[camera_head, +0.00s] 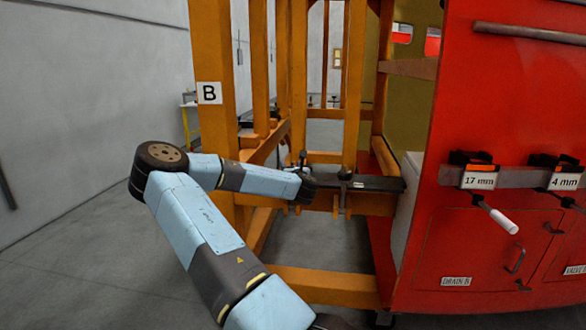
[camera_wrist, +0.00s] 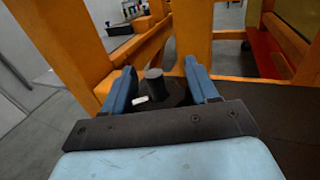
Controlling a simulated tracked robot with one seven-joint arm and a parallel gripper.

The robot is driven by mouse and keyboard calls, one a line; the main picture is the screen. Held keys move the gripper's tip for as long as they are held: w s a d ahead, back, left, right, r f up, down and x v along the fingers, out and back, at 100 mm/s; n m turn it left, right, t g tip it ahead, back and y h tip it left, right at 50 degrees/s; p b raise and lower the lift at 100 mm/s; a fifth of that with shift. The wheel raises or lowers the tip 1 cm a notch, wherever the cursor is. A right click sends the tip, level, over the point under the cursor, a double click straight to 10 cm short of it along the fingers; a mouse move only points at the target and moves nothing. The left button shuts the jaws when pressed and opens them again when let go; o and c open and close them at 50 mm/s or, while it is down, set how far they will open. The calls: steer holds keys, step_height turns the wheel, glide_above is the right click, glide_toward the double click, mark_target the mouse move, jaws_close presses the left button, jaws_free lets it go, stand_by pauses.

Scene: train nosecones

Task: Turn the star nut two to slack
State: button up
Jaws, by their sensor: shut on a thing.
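My gripper (camera_wrist: 160,76) has its two blue fingers on either side of a dark nut (camera_wrist: 176,93) with a short round stud (camera_wrist: 154,80) standing up from its middle. The fingers are shut on this nut, which I take to be star nut two; no number shows on it. A small white mark (camera_wrist: 140,100) shows beside the stud. In the head view my gripper (camera_head: 303,165) is at the orange frame, at the left end of a dark bar (camera_head: 375,184). The nut is too small and hidden to make out there.
A dark knob (camera_head: 345,174) stands on the bar just right of my gripper. Orange posts, one with a "B" sign (camera_head: 209,93), stand close around my arm. The red nosecone (camera_head: 500,100) at right carries a rack with "17 mm" (camera_head: 479,181) and "4 mm" (camera_head: 565,182) tools.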

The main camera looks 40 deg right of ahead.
steer(key=n+y, duration=0.1)
steer(key=y, duration=0.1)
steer(key=n+t+y, duration=0.1)
steer(key=n+y, duration=0.1)
steer(key=n+t+y, duration=0.1)
steer(key=y, duration=0.1)
steer(key=shift+w+a+n+y, duration=0.15)
steer(key=shift+a+n+y, duration=0.15)
steer(key=shift+y, duration=0.1)
steer(key=n+y, duration=0.1)
steer(key=y, duration=0.1)
steer(key=n+y, duration=0.1)
steer(key=y, duration=0.1)
steer(key=n+y, duration=0.2)
steer(key=shift+a+y, duration=0.3)
steer(key=shift+a, duration=0.1)
steer(key=shift+n+g+y, duration=0.3)
steer(key=o, duration=1)
steer(key=shift+v, duration=3.75)
